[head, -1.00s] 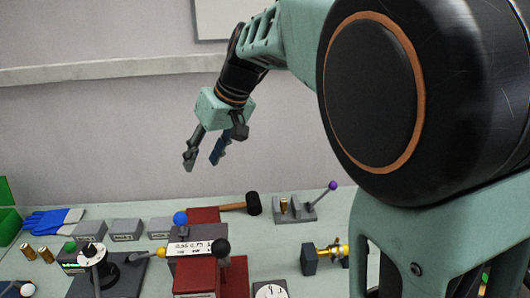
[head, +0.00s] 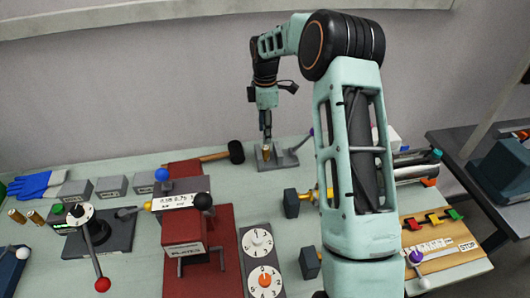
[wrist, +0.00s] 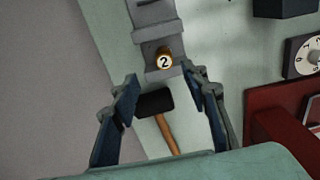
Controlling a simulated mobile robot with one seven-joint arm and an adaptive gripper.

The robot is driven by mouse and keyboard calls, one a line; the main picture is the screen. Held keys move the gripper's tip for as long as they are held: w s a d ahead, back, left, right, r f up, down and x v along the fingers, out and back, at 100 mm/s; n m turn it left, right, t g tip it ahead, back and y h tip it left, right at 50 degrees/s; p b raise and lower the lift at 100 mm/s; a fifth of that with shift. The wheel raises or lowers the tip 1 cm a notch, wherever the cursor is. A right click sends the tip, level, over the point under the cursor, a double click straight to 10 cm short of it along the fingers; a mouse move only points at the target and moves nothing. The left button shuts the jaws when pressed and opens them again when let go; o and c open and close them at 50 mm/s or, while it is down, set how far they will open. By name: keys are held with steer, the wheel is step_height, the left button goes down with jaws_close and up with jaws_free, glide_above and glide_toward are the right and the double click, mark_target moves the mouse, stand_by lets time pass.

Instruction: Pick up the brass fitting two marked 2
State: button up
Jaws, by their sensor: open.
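The brass fitting marked 2 (wrist: 164,61) stands in the wrist view at the near end of a grey holder (wrist: 152,22). Its end face with the 2 points toward the camera. In the head view the fitting (head: 266,153) is a small brass spot on the holder (head: 287,162), just under my gripper (head: 266,136). My gripper also shows in the wrist view (wrist: 159,76), with its two dark blue fingers spread apart. The fitting appears ahead of the gap between the fingertips, with nothing held. The exact height above it is hard to tell.
A black-headed mallet (head: 236,152) lies left of the holder; in the wrist view its head (wrist: 154,103) shows between the fingers. A purple-knobbed lever (head: 309,133) rises at the holder's right. A red press (head: 186,240) and dials (head: 258,242) stand nearer. Other brass fittings (head: 35,217) stand far left.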

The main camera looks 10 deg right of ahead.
mark_target(266, 148)
step_height(266, 148, down, 4)
steer(key=shift+f, duration=0.25)
steer(key=shift+s+f+p, duration=0.2)
steer(key=shift+f+p, duration=0.35)
steer(key=shift+f, duration=0.8)
steer(key=shift+s+f+p, duration=0.15)
steer(key=shift+f+p, duration=0.35)
steer(key=shift+f, duration=0.8)
jaws_close()
